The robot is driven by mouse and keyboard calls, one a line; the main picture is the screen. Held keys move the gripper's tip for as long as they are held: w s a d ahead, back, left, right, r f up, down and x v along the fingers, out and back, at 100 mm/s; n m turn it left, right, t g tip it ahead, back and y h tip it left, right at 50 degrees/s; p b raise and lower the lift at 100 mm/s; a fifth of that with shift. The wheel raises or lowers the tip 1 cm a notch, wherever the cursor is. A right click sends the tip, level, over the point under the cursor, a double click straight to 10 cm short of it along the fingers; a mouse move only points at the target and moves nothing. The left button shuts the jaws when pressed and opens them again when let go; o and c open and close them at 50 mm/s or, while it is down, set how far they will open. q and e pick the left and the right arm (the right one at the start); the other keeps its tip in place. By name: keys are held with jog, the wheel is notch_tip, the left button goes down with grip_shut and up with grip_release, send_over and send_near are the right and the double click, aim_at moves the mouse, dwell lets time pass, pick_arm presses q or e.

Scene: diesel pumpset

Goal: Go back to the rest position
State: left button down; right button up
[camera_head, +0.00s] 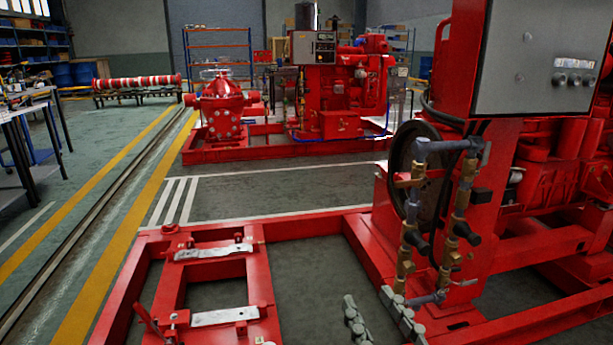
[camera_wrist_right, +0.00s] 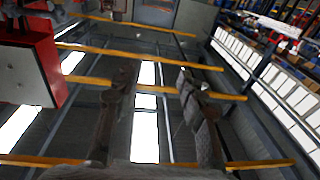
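My right gripper (camera_head: 368,295) shows at the bottom of the head view, right of centre. Its two grey fingers point up and stand apart, with nothing between them. In the right wrist view the same gripper (camera_wrist_right: 156,76) is open and empty, facing the hall's ceiling beams and bright windows. My left gripper is in neither view. The near red pumpset (camera_head: 545,165) fills the right side of the head view, with pipes and brass valves (camera_head: 408,240) just beyond my right gripper.
A red base frame (camera_head: 262,285) with pale metal plates lies at the front left. A grey control box (camera_head: 545,60) hangs upper right. A second red pumpset (camera_head: 335,95) stands farther back. A table (camera_head: 25,110) is at the left. Floor beside the yellow lines is clear.

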jog(key=d+f+g+h, duration=0.2)
jog(key=d+f+g, duration=0.1)
jog(key=f, duration=0.7)
jog(key=d+f+g+h, duration=0.2)
jog(key=d+f+g, duration=0.15)
jog(key=f, duration=0.75)
jog(key=s+d+f+m+g+h, duration=0.1)
jog(key=s+d+f+g, duration=0.3)
jog(key=f, duration=0.5)
jog(key=s+d+f+m+g+h, duration=0.1)
jog(key=s+d+f+g+h, duration=0.1)
jog(key=s+d+f+g, duration=0.3)
jog(key=s+d+f, duration=0.3)
jog(key=f, duration=0.1)
jog(key=shift+f+h, duration=0.3)
jog(key=shift+h, duration=0.1)
jog(key=shift+s, duration=0.1)
jog(key=shift+c, duration=0.2)
jog(key=shift+a, duration=0.1)
jog(key=shift+c, duration=0.5)
